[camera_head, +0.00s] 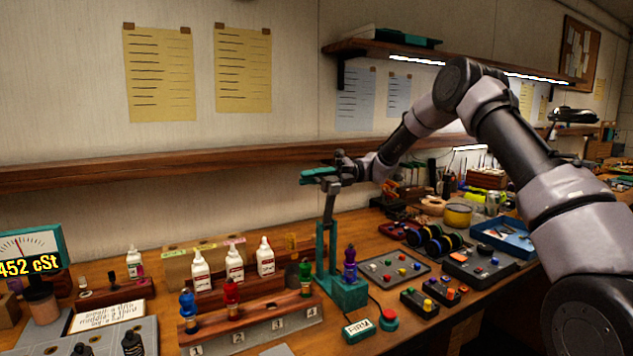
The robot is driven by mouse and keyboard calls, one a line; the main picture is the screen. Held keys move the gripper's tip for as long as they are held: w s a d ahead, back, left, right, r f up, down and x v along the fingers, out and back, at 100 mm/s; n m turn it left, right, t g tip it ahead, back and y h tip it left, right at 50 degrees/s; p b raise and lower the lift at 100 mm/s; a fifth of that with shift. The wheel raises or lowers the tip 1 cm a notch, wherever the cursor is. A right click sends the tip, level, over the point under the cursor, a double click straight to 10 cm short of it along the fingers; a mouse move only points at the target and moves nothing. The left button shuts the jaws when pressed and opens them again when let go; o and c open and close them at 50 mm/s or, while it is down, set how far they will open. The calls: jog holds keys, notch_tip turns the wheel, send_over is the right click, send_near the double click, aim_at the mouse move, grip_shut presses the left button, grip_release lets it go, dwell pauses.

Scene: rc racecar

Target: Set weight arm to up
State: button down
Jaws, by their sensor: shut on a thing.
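A teal test stand (321,252) stands on the workbench, with a teal base block (350,293) and an upright post. A grey weight arm (329,207) rises from the top of the post and points up, nearly vertical. A flat teal piece (318,176) lies level at its top end. My gripper (338,172) reaches in from the right and is shut at the top of the weight arm; its fingers are small and partly hidden here. A purple shock absorber (349,264) stands upright on the base block.
A numbered wooden rack (250,323) with blue, red and green pieces stands left of the stand. White bottles (265,258) stand behind it. A parts tray (393,268) and a red-green button (388,320) lie to the right. A wooden shelf (160,167) runs along the wall.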

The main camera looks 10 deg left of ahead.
jog(key=w+a+m, duration=0.1)
jog(key=w+f+m, duration=0.1)
jog(key=w+a+f+m, duration=0.1)
jog(key=w, duration=0.1)
jog(key=shift+a+f, duration=0.25)
jog(key=shift+a, duration=0.05)
jog(key=shift+f, duration=0.1)
dwell(0.4)
jog(key=c, duration=0.9)
grip_release()
jog(key=v, duration=1)
jog(key=shift+w+d, duration=0.25)
jog(key=shift+w, duration=0.05)
